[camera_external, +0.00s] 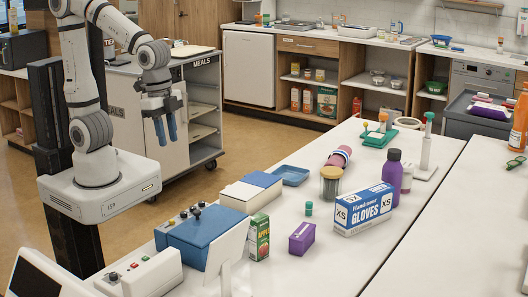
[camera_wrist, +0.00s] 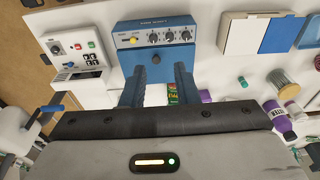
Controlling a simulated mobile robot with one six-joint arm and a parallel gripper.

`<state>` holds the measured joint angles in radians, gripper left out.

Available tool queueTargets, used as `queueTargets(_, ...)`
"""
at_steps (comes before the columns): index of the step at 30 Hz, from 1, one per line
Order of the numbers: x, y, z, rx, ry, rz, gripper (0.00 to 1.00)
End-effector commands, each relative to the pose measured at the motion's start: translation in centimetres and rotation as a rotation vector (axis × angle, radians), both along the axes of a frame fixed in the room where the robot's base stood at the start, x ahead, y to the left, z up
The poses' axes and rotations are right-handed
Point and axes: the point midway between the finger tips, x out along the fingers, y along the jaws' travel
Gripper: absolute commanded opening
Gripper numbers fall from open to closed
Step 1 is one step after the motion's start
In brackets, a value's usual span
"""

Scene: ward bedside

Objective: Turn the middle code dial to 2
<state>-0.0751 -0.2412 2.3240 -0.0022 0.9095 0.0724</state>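The blue box (camera_wrist: 160,52) shows in the wrist view with a yellow knob and a row of three dark dials on its grey panel. The middle dial (camera_wrist: 169,37) sits between two similar dials; its setting is too small to read. A larger dark knob sits below the row. In the external view the blue box (camera_external: 203,238) stands on the near left of the white table, its dials along the far left edge. My gripper (camera_external: 166,138) hangs well above the table, fingers down, open and empty. Its two blue fingers (camera_wrist: 158,78) show apart in the wrist view.
A control box with buttons (camera_external: 140,272) stands left of the blue box. A blue-and-white box (camera_external: 250,192), a juice carton (camera_external: 259,236), a purple box (camera_external: 302,237) and a glove box (camera_external: 363,208) stand to the right. The air around my gripper is clear.

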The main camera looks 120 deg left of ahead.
Motion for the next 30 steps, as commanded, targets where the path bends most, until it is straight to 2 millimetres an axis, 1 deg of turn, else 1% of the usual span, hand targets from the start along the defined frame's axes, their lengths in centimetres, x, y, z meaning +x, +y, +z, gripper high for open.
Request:
queueTargets(1, -0.5, -0.2, 1.5, 0.000, -0.016, -0.001, 0.28)
queueTargets(6, -2.3, -0.8, 4.4, -0.001, -0.061, 0.000, 0.28)
queueTargets(12, -4.4, -1.4, 7.5, -0.003, -0.115, 0.001, 0.28)
queueTargets(15, -5.3, -1.6, 8.5, -0.005, -0.136, 0.001, 0.28)
queueTargets(18, -5.9, -1.8, 9.2, -0.007, -0.153, 0.001, 0.28)
queueTargets(22, -6.4, -1.9, 9.5, -0.007, -0.163, -0.002, 0.28)
queueTargets(30, -6.6, -2.0, 9.5, -0.008, -0.167, -0.002, 0.28)
